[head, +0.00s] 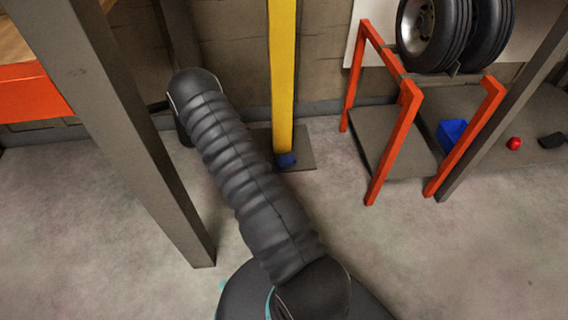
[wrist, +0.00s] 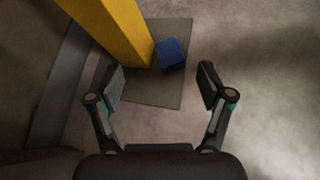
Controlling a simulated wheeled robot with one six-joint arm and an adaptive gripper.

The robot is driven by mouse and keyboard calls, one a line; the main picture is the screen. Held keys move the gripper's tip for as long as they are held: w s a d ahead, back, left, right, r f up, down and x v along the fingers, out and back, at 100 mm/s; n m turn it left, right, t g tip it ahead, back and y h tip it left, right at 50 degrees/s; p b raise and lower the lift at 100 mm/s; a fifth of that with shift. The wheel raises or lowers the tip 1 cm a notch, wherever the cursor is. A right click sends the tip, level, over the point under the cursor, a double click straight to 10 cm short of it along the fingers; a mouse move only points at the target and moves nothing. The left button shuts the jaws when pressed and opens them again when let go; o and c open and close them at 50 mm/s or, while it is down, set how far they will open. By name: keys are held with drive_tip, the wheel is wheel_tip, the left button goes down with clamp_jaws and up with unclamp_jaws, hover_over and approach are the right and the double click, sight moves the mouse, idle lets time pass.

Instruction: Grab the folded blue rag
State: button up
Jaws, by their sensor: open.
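The folded blue rag (wrist: 171,55) lies on a flat grey plate (wrist: 172,92) at the foot of a yellow post (wrist: 112,28). In the wrist view it is beyond my fingertips, between their lines and a little above them in the picture. My gripper (wrist: 163,82) is open and empty, with one finger on each side and not touching the rag. In the head view a small blue thing (head: 286,160), which looks like the same rag, shows at the base of the yellow post; my arm passes to its left. My gripper is hidden in the head view.
A grey upright (head: 130,130) stands left of my arm. An orange rack (head: 385,150) with tyres (head: 435,35) above stands right. A blue bin (head: 452,134) and a red ball-like thing (head: 514,143) are at the right. The floor at front right is clear.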

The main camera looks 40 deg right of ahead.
sight(283, 160)
drive_tip(key=f+n, duration=0.1)
drive_tip(key=f, duration=0.3)
drive_tip(key=d+f+n+h, duration=0.1)
drive_tip(key=f, duration=0.3)
drive_tip(key=s+d+f+n, duration=0.1)
drive_tip(key=f, duration=0.4)
drive_tip(key=shift+t+h+b, duration=0.3)
drive_tip(key=shift+b, duration=0.05)
drive_tip(key=shift+s+d+f, duration=0.1)
drive_tip(key=shift+d+f, duration=0.15)
drive_tip(key=shift+f, duration=0.05)
drive_tip(key=x, duration=0.8)
drive_tip(key=shift+s+d, duration=0.1)
drive_tip(key=shift+f+b+x, duration=0.15)
drive_tip(key=shift+b+x, duration=0.05)
drive_tip(key=shift+x, duration=1.1)
drive_tip(key=shift+f+b+x, duration=0.15)
drive_tip(key=shift+b+x, duration=0.05)
drive_tip(key=shift+x, duration=1.15)
drive_tip(key=shift+s, duration=0.15)
drive_tip(key=c, duration=0.9)
drive_tip(key=shift+r, duration=0.1)
